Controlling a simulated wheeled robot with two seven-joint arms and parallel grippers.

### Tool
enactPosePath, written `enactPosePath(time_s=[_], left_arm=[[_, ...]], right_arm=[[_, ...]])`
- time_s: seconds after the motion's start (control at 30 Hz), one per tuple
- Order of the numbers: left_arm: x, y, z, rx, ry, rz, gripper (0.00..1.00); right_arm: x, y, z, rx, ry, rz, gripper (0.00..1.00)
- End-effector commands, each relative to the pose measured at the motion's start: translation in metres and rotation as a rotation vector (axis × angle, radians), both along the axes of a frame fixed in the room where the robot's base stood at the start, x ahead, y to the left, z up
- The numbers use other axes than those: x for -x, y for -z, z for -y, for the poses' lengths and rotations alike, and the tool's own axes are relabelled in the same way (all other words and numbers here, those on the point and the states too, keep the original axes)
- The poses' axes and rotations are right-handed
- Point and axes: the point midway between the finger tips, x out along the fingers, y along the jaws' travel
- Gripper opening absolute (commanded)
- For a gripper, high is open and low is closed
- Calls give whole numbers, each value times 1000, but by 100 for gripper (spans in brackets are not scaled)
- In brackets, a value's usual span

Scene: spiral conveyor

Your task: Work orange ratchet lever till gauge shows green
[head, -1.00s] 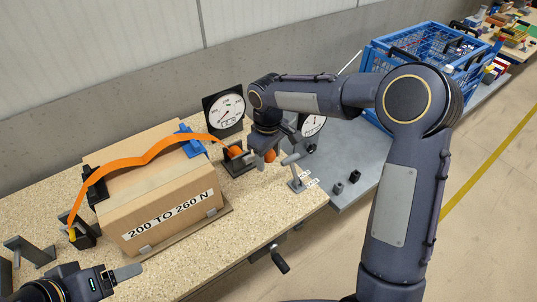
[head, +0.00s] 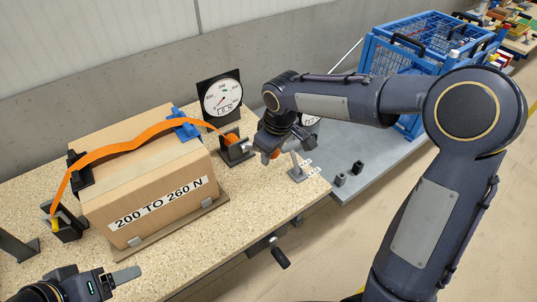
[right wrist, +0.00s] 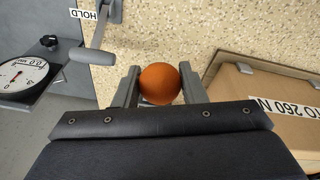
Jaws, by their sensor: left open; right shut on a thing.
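The orange lever's ball knob (right wrist: 159,83) sits between the two fingers of my right gripper (right wrist: 158,86), which is shut on it. In the head view my right gripper (head: 274,152) hides most of the lever. The ratchet block (head: 236,150) stands just left of it, with the orange strap (head: 135,142) running from it over the box, slack and arched. The gauge (head: 222,97) behind has a white dial; its needle points lower left, away from the small green mark at the top. My left gripper (head: 120,278) is open and empty at the lower left.
A cardboard box (head: 150,195) labelled "200 TO 260 N" sits on the speckled bench. A grey post with a handle (head: 296,168) stands close to the right of my right gripper. A second gauge (right wrist: 22,78) and a blue crate (head: 425,45) are further right.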

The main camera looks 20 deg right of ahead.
Motion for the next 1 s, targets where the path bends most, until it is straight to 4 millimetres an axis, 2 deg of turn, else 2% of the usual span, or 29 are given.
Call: enactPosePath(time_s=[0.03,0.1,0.3,0.4,0.7,1.0], left_arm=[[0,31,0,0,0,0,71],[0,51,0,0,0,0,71],[0,99,0,0,0,0,71],[0,114,0,0,0,0,71],[0,136,0,0,0,0,71],[0,142,0,0,0,0,71]], right_arm=[[4,20,3,-13,3,43,0],[9,28,5,-32,2,97,0],[21,51,8,-85,1,242,0],[24,59,9,-105,0,294,0],[30,82,11,-102,-1,278,0],[32,91,11,-101,-1,272,0]])
